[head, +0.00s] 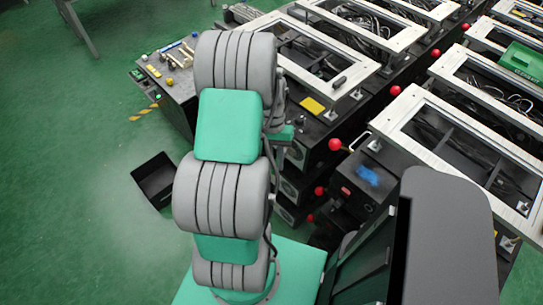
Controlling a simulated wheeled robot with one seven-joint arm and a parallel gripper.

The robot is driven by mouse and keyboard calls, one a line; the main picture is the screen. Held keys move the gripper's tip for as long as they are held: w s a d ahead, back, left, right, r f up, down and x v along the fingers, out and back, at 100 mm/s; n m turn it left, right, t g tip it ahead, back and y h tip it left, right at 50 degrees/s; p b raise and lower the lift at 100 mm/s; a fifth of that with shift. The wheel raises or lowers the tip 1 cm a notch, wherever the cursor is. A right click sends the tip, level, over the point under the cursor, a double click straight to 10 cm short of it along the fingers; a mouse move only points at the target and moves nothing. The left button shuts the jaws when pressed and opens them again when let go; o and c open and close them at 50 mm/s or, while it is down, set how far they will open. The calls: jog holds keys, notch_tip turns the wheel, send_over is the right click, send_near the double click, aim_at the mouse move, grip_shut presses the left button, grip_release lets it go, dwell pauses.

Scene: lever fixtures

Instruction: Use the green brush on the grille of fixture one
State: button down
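My arm, grey with green covers, rises through the middle of the head view, and my gripper is not visible. No green brush can be made out. Fixtures with pale metal frames stand at the right, including a near frame (447,148) and one behind my arm (358,72). I cannot tell which is fixture one. Red ball knobs (335,144) stick out along the fixtures.
A black bin (153,181) stands on the green floor at left. A dark panel (172,92) with small tools is at upper left, beside yellow-black tape (143,113). A green block (522,62) lies on a far-right fixture. The left floor is mostly clear.

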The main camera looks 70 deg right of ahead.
jog(key=s+a+r+p, duration=0.2)
jog(key=s+a+p, duration=0.15)
jog(key=s, duration=0.25)
jog(key=w+d+b, duration=0.2)
jog(key=w+d, duration=0.3)
jog(key=w, duration=0.4)
jog(key=shift+f, duration=0.2)
dwell(1.1)
jog(key=shift+w+a+p, duration=0.25)
jog(key=shift+w+a, duration=0.2)
jog(key=shift+a, duration=0.45)
jog(key=shift+w+a+p, duration=0.25)
jog(key=shift+w+a, duration=0.2)
jog(key=shift+a, duration=0.4)
jog(key=shift+w+a+p, duration=0.25)
jog(key=shift+w+a, duration=0.2)
jog(key=shift+a, duration=0.45)
jog(key=shift+w+a+p, duration=0.25)
jog(key=shift+w+a, duration=0.1)
jog(key=shift+a, duration=0.35)
jog(key=shift+w+a+p, duration=0.2)
jog(key=shift+w+a, duration=0.15)
jog(key=shift+a, duration=0.3)
